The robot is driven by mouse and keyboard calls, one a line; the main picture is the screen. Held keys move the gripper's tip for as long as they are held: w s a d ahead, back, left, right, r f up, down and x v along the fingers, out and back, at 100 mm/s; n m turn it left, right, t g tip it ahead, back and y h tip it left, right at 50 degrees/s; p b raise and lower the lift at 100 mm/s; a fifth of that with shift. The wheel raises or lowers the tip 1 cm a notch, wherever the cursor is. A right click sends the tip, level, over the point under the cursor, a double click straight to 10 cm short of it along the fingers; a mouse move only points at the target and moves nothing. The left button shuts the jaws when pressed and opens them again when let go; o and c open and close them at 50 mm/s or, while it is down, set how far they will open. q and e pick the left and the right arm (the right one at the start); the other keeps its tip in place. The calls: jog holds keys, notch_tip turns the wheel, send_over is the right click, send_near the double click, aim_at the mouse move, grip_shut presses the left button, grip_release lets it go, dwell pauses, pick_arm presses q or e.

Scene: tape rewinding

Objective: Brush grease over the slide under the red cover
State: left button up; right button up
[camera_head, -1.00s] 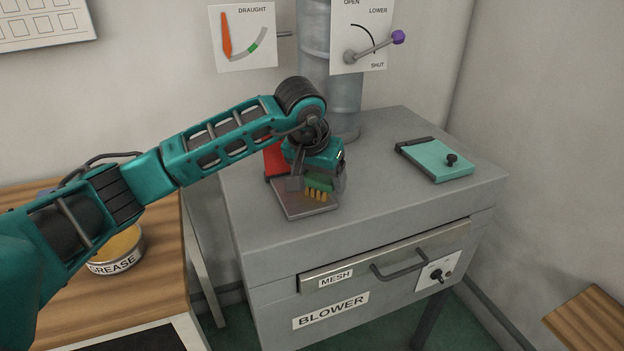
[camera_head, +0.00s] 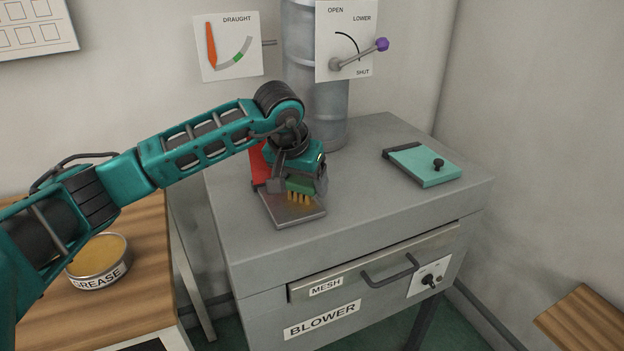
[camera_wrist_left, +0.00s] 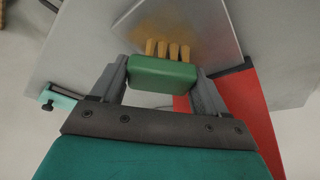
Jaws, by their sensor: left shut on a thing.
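My left gripper (camera_head: 297,180) is shut on a green brush (camera_head: 301,185) with yellow bristles. The bristles point down at the grey metal slide (camera_head: 292,216) on top of the blower and appear to touch it. In the left wrist view, the brush (camera_wrist_left: 163,75) sits between both fingers, and a brownish sheen shows on the slide (camera_wrist_left: 205,20) around the bristle tips. The red cover (camera_head: 258,167) stands raised at the slide's back left, partly hidden by my gripper. It also shows in the left wrist view (camera_wrist_left: 250,115). My right gripper is not in view.
An open grease tin (camera_head: 99,262) stands on the wooden bench (camera_head: 140,310) at the left. A teal hinged cover (camera_head: 418,164) lies shut on the blower top (camera_head: 375,140), to the right. A grey duct (camera_head: 318,100) rises behind my gripper. The blower top between slide and teal cover is clear.

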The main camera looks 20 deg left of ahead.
pick_arm(q)
jog(key=shift+s+a+b, duration=0.3)
jog(key=shift+s+a, duration=0.9)
jog(key=shift+s, duration=0.2)
jog(key=shift+s+a+b, duration=0.25)
jog(key=shift+s+a, duration=0.9)
jog(key=shift+s, duration=0.25)
jog(key=shift+w+a, duration=0.5)
jog(key=shift+a, duration=0.05)
jog(key=shift+w+d, duration=0.9)
jog(key=shift+w, duration=0.2)
jog(key=shift+w+d, duration=1.1)
jog(key=shift+w, duration=0.25)
jog(key=shift+w+d, duration=1.1)
jog(key=shift+w, duration=0.2)
jog(key=shift+r, duration=0.1)
notch_tip(320, 180, up, 6)
jog(key=p, duration=0.4)
jog(key=shift+p, duration=0.3)
